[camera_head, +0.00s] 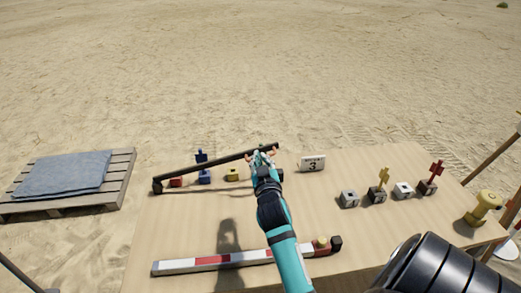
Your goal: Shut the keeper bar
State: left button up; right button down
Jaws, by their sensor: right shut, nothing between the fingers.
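The keeper bar (215,168) is a long dark bar with a block at its left end, near the back left of the table. It slants up toward the right, and its right end is raised behind my right gripper. My right gripper (263,157) is shut with nothing held, at the right part of the bar. Whether it touches the bar I cannot tell. Behind and below the bar stand a blue piece (204,177), a red block (176,182) and a yellow block (232,175). My left gripper is not in view.
Several small blocks, including one with a yellow figure (383,178) and one with a red figure (434,175), stand at right. A red and white bar (213,260) lies in front. A yellow object (484,207) stands at the right edge.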

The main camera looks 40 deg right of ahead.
jog(key=w+d+f+p, duration=0.1)
jog(key=w+d+f, duration=0.3)
jog(key=w+d, duration=0.1)
jog(key=shift+w+d+f, duration=0.15)
jog(key=shift+w+d, duration=0.05)
jog(key=shift+w, duration=0.45)
jog(key=f+m+b, duration=0.1)
jog(key=f+b, duration=0.1)
jog(key=f, duration=0.1)
jog(key=d+f+m+b, duration=0.1)
jog(key=f+b, duration=0.1)
jog(key=f, duration=0.1)
jog(key=s+f+b, duration=0.1)
jog(key=f+b, duration=0.2)
jog(key=f, duration=0.1)
jog(key=shift+d+f+m, duration=0.1)
jog(key=shift+d+m, duration=0.2)
jog(key=shift+m, duration=0.1)
jog(key=shift+s+f, duration=0.15)
jog(key=shift+f, duration=0.1)
